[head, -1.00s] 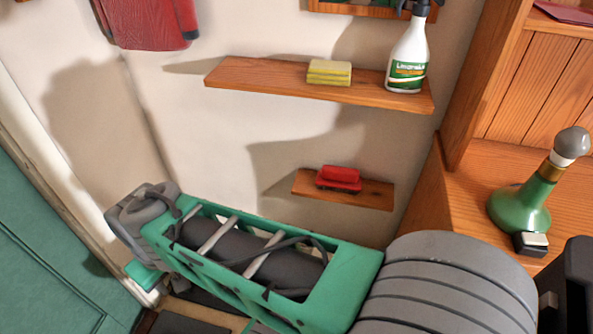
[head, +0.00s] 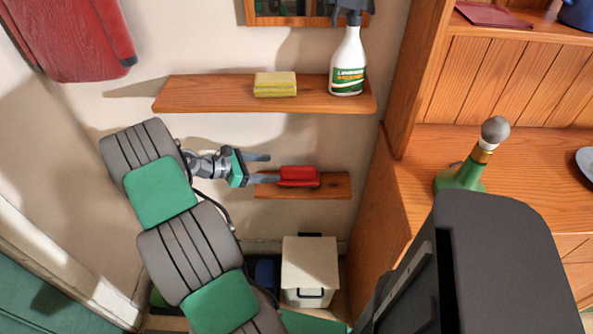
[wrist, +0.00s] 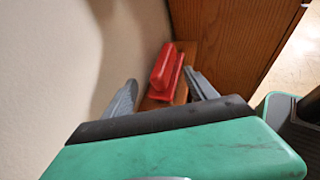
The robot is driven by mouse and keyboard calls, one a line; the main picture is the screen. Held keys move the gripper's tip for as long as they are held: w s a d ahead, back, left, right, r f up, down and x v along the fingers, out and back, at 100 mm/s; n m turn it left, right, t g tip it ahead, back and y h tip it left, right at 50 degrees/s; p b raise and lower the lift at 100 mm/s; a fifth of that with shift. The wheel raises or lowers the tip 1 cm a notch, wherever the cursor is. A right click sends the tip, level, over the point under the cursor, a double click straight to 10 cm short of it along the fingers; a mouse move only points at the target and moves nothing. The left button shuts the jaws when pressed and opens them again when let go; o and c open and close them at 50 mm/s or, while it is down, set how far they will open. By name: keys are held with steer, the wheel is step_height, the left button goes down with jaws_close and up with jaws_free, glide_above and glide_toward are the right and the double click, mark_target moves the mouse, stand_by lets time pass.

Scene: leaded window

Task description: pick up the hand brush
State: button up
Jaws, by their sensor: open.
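The hand brush (head: 299,176) is red and lies on the small lower wooden shelf (head: 325,187) against the wall. In the wrist view the brush (wrist: 166,72) lies ahead of and between the two grey fingertips. My gripper (head: 262,168) is to the left of the brush in the head view, its fingers pointing right toward it. The gripper also shows in the wrist view (wrist: 162,92), with its fingers spread apart and nothing held. The nearer finger comes close to the brush's left end; I cannot tell whether they touch.
An upper shelf (head: 215,95) above my gripper carries a yellow sponge (head: 275,84) and a spray bottle (head: 348,62). A wooden cabinet (head: 400,200) stands to the right. A white bin (head: 310,263) stands below. A red cloth (head: 75,40) hangs at upper left.

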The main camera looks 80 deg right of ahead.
mark_target(296, 168)
steer(key=shift+g, duration=0.4)
steer(key=b+x, duration=0.1)
steer(key=x, duration=0.8)
steer(key=shift+s, duration=0.3)
steer(key=shift+r, duration=0.1)
steer(key=shift+c, duration=0.3)
jaws_close()
